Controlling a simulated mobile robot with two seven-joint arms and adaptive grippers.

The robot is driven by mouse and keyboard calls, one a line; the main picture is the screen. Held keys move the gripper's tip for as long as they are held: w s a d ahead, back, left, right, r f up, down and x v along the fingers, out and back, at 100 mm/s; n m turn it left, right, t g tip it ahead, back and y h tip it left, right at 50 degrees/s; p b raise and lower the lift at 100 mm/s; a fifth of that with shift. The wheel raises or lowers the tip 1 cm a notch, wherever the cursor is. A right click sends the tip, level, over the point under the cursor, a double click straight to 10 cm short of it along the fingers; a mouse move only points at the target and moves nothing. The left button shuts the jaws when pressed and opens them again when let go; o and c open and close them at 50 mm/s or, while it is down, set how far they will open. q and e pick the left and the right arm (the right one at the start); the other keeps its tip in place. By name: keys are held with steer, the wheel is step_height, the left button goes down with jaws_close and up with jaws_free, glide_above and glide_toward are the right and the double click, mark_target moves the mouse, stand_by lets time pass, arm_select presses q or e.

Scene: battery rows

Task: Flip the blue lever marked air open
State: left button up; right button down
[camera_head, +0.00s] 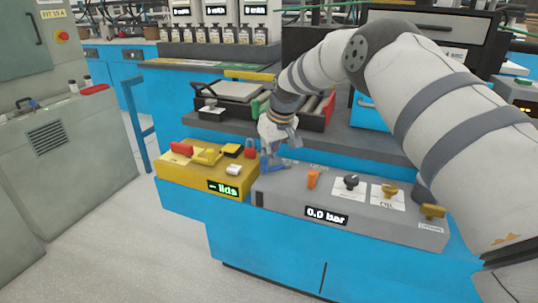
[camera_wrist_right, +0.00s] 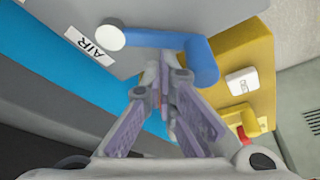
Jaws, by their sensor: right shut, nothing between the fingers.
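The blue lever (camera_wrist_right: 155,39) lies across the grey panel in the right wrist view, with a round white end at its left and a bend at its right. The label AIR (camera_wrist_right: 90,45) is beside its white end. In the head view the blue lever (camera_head: 276,165) is at the left end of the grey panel, partly hidden by my gripper. My right gripper (camera_wrist_right: 163,68) is shut and empty, its fingertips close to the lever near the bend; I cannot tell whether they touch. It also shows in the head view (camera_head: 279,150). My left gripper is not in view.
Open floor (camera_head: 110,245) lies at the left front.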

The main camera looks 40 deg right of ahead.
mark_target(270, 168)
steer(key=shift+s+a+n+y, duration=0.2)
steer(key=shift+s+n+y, duration=0.15)
steer(key=shift+n, duration=0.55)
steer(key=shift+s+a+n+y, duration=0.15)
steer(key=shift+s+n+y, duration=0.25)
steer(key=shift+n, duration=0.8)
steer(key=shift+s+a+n+y, duration=0.1)
steer(key=shift+s+n+y, duration=0.25)
steer(key=shift+n, duration=0.55)
steer(key=shift+s, duration=0.4)
